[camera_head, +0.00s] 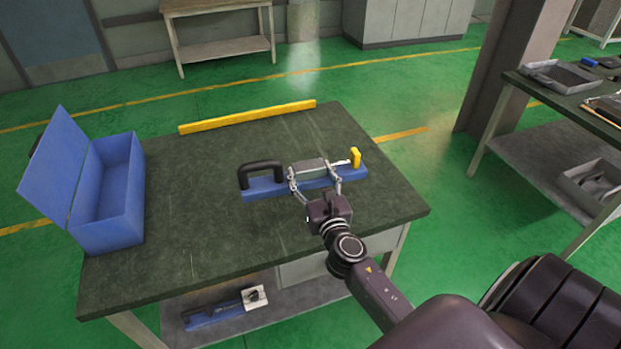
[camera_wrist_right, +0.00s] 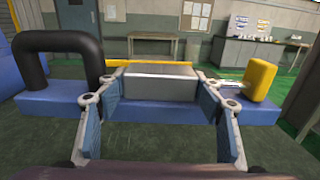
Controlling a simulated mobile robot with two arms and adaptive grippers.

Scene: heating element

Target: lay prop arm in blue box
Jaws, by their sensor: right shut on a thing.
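A blue bar (camera_head: 262,188) lies on the dark green table, with a black arched handle at its left end, a grey block (camera_head: 309,166) in its middle and a yellow upright piece (camera_head: 356,158) at its right end. No label shows which part is the prop arm. My right gripper (camera_head: 315,181) is shut on the grey block, with one finger at each end; this also shows in the right wrist view (camera_wrist_right: 158,88). The blue box (camera_head: 106,234) stands open at the table's left, its lid tilted back to the left. It looks empty. My left gripper is not in view.
A long yellow bar (camera_head: 248,117) lies along the table's back edge. The table top (camera_head: 200,190) is clear between the blue box and the blue bar. A shelf below holds another blue piece (camera_head: 212,315). A second table (camera_head: 560,100) stands at the right.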

